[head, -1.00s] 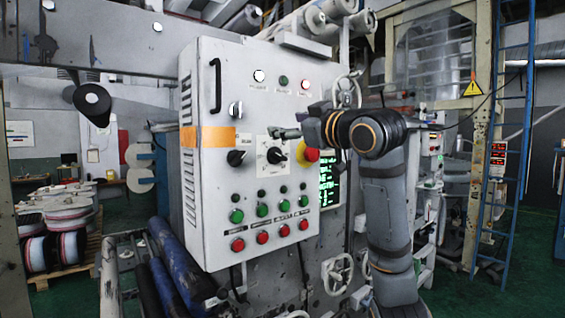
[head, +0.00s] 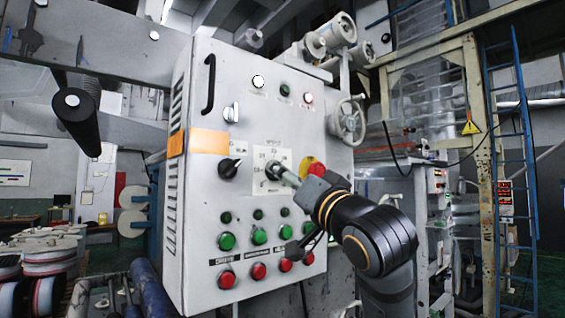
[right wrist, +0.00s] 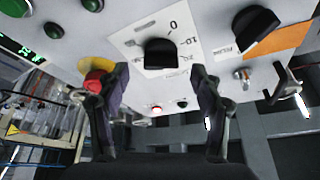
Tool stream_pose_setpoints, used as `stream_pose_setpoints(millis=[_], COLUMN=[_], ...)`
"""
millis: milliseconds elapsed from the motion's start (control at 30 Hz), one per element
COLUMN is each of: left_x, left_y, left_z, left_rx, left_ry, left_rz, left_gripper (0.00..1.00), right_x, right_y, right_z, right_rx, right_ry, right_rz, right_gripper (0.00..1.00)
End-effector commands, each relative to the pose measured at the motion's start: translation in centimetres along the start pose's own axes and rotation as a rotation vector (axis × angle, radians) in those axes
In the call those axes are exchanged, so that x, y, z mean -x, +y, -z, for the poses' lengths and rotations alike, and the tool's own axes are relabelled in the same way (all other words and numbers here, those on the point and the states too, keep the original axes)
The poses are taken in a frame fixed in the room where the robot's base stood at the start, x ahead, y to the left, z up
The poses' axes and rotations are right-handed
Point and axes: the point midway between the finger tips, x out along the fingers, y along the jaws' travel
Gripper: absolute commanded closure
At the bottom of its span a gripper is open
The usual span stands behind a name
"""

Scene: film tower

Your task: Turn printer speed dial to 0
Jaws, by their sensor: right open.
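The printer speed dial is a black knob on a white scale plate (head: 283,157) of the grey control panel. In the right wrist view the dial (right wrist: 160,53) shows clearly, with 0 and 10 printed above and to its right; I cannot tell exactly which mark it points at. My right gripper (head: 280,209) is in front of the panel and partly covers the dial in the head view. In the right wrist view the right gripper (right wrist: 160,74) is open and empty, with the dial ahead between its fingers. My left gripper is not in view.
A red emergency button (head: 316,168) on yellow lies just right of the dial, close to one finger. Another black knob (head: 230,167) lies to its left. Green buttons (head: 259,236) and red buttons (head: 258,271) line the lower panel. A blue ladder (head: 525,130) stands far right.

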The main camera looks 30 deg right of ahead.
Motion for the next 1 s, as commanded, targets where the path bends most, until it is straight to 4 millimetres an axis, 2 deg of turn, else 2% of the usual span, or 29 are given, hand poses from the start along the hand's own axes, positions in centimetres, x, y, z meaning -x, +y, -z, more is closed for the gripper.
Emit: stream_pose_setpoints(millis=[33, 200, 533, 933, 1000], left_x=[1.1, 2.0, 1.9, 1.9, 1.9], left_y=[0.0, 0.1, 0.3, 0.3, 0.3], left_z=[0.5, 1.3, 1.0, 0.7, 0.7], left_rx=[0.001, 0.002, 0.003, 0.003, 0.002], left_ry=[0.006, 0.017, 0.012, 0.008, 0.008], left_rz=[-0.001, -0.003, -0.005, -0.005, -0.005], left_gripper=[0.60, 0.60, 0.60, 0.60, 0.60], right_x=[-1.1, -3.1, -3.6, -3.5, -3.5], right_y=[-0.2, -0.1, 0.0, 0.0, 0.0], right_z=[0.3, 0.2, -0.1, 0.0, 0.0], right_rx=[-0.001, 0.000, 0.002, 0.002, 0.002], right_ry=[-0.003, -0.001, 0.001, 0.001, 0.001], right_rz=[-0.001, 0.001, 0.000, 0.001, 0.001], right_gripper=[0.34, 0.34, 0.34, 0.87, 0.88])
